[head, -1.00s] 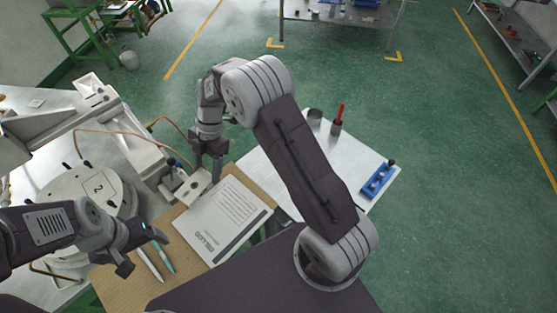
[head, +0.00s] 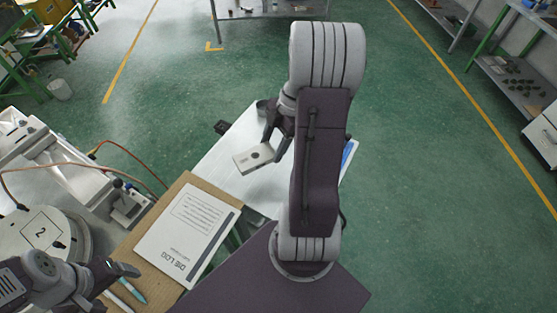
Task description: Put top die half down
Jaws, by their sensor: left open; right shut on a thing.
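The top die half (head: 254,158) is a small pale metal block with a dark round hole. My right gripper (head: 271,150) is shut on it and holds it over the white table on the right. Whether the block touches the table I cannot tell. My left gripper (head: 122,280) is open and empty, low at the left near the cardboard mat and the pens. My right arm hides part of the right side of the white table.
The white table (head: 216,160) has bare room left of the block. A die log sheet (head: 188,230) lies on a cardboard mat (head: 133,240), with pens (head: 131,290) nearby. The wax injection machine (head: 50,165) and a round plate marked 2 (head: 35,232) stand left. A blue tray (head: 348,152) is mostly hidden.

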